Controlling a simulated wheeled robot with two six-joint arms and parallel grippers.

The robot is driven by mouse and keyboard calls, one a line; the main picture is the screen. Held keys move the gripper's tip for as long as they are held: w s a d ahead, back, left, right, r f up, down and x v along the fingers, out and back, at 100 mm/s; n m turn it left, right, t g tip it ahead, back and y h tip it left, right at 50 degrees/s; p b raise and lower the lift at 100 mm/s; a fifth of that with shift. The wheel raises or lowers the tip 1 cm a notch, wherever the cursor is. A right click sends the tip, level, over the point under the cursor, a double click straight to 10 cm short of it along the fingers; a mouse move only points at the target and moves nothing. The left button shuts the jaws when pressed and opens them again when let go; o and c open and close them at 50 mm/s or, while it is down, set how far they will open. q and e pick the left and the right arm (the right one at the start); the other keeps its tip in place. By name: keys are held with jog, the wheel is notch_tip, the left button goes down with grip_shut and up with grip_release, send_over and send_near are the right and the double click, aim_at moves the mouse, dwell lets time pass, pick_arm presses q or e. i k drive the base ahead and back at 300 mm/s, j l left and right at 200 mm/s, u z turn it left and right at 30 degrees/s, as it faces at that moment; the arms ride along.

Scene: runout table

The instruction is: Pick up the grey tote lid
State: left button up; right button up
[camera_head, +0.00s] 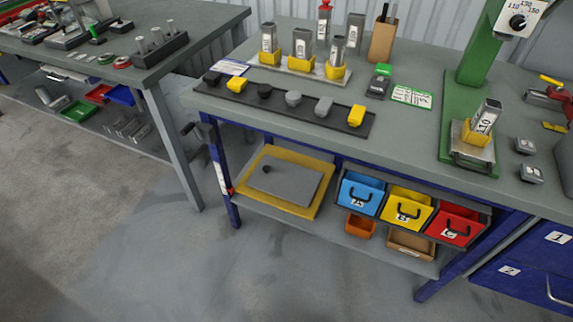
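The grey tote lid (292,187) is a flat grey panel with a small dark knob (266,169) near its back left. It lies within a yellow frame (307,158), which looks like the tote's rim, on the lower shelf under the main table. The tabletop is above and behind it, and the lid's top face is in plain view. Neither of my grippers is in view.
Blue (361,193), yellow (407,208) and red (453,224) bins stand right of the lid. A blue table leg (223,170) is to its left. The tabletop (400,150) overhangs the shelf. The floor (200,270) in front is clear.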

aim_at(296, 184)
jog(key=i+j+z, duration=0.4)
jog(key=z, duration=0.2)
jog(key=i+j+z, duration=0.15)
jog(key=j+z, duration=0.15)
jog(key=j, duration=0.15)
jog(key=i+j+z, duration=0.1)
jog(key=j+z, duration=0.2)
